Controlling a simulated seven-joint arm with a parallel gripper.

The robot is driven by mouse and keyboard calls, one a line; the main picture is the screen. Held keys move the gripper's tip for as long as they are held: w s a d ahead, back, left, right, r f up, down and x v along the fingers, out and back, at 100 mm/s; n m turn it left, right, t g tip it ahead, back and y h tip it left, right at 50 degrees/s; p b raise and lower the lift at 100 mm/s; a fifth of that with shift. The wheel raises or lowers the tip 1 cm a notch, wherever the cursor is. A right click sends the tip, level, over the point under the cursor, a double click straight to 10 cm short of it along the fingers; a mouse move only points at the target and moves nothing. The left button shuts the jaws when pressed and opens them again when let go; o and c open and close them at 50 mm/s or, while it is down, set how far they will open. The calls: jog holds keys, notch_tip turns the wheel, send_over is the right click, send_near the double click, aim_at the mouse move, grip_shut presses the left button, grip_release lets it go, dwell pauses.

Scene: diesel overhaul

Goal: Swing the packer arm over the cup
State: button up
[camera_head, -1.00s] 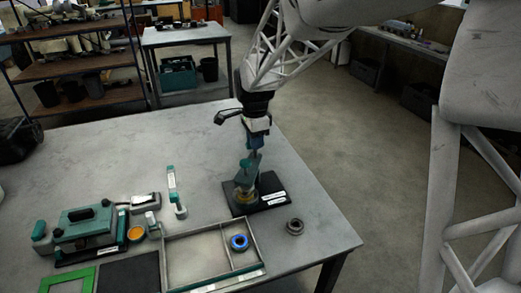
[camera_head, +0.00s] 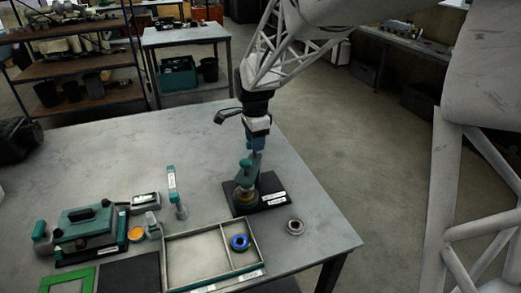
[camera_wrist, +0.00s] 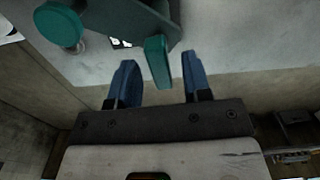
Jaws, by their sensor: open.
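The packer stand has a black base (camera_head: 275,198) near the right side of the table. A yellowish round part, which seems to be the cup (camera_head: 244,197), sits low on it, partly hidden under the teal packer parts. The teal packer arm (camera_wrist: 112,12) shows in the wrist view with a round teal knob (camera_wrist: 58,26) at its left and an upright teal tab (camera_wrist: 157,62). My gripper (camera_head: 258,146) points down over the stand. In the wrist view its blue fingers (camera_wrist: 158,56) are open, one each side of the tab, with visible gaps.
A divided tray (camera_head: 205,232) with a blue ring (camera_head: 240,242) lies in front of the stand. A dark metal ring (camera_head: 295,227) is at its right. A teal clamp device (camera_head: 85,225) and a teal upright tool (camera_head: 174,185) stand left. The table's back is clear.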

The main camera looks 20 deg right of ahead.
jog(key=shift+r, duration=2.65)
jog(key=shift+r, duration=0.1)
jog(key=shift+r, duration=1.9)
jog(key=s+a+f+n+t, duration=0.1)
jog(key=s+n, duration=0.7)
jog(key=s, duration=0.7)
jog(key=s+a+f+n+t, duration=0.1)
jog(key=s+a+n, duration=0.1)
jog(key=s+n, duration=0.7)
jog(key=s, duration=0.7)
jog(key=shift+a+t, duration=0.3)
